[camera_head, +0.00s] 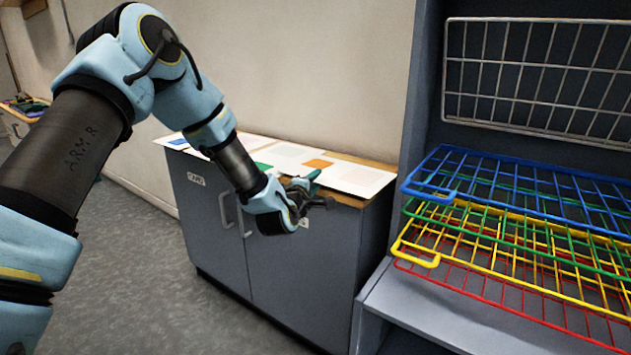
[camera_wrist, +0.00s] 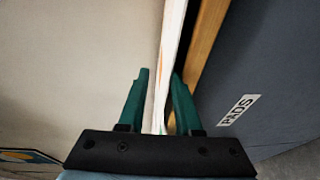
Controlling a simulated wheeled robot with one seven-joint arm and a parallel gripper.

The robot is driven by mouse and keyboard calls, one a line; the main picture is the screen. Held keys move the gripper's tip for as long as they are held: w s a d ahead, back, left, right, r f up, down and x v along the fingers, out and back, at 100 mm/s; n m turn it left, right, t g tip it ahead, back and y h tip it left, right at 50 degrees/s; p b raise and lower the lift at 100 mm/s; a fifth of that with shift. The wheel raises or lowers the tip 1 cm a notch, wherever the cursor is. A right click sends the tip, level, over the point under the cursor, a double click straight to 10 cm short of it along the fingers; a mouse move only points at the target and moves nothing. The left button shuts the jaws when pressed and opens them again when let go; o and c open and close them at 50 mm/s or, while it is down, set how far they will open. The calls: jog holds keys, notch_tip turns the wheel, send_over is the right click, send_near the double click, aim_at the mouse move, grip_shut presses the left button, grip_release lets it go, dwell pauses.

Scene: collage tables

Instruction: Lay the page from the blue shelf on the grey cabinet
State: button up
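The blue shelf (camera_head: 530,185) is the top wire shelf of the rack at the right, and no page shows on it. The grey cabinet (camera_head: 285,265) stands in the middle with white pages bearing coloured patches on its wooden top. The rightmost white page (camera_head: 352,177) lies near my gripper (camera_head: 321,190), at the top front edge. In the wrist view, the page (camera_wrist: 174,35) is seen edge-on, running between the two green fingers of my gripper (camera_wrist: 160,76). The fingers stand apart, with a visible gap on the left side of the page.
Green, yellow and red wire shelves (camera_head: 410,250) are stacked below the blue one. A wire grid (camera_head: 535,75) hangs above. The wall (camera_head: 300,70) is close behind the cabinet. A label (camera_wrist: 239,110) reads PADS on its front. Floor is clear at left.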

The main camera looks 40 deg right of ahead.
notch_tip(320, 180, down, 2)
jog(key=shift+a+f+b, duration=0.15)
jog(key=shift+f+b, duration=0.05)
jog(key=shift+b, duration=0.5)
jog(key=c, duration=0.5)
jog(key=shift+s+f, duration=0.1)
jog(key=shift+f, duration=0.2)
jog(key=shift+a, duration=0.1)
jog(key=shift+a+f, duration=0.1)
jog(key=shift+a, duration=0.15)
jog(key=shift+o, duration=0.7)
jog(key=shift+s+a+b, duration=0.15)
jog(key=shift+a+b, duration=0.15)
jog(key=shift+a, duration=0.7)
jog(key=o, duration=0.9)
jog(key=shift+s+a, duration=0.1)
jog(key=shift+a, duration=0.45)
jog(key=v, duration=0.4)
jog(key=shift+w+a+r, duration=0.2)
jog(key=shift+a+r, duration=0.1)
jog(key=shift+a, duration=0.3)
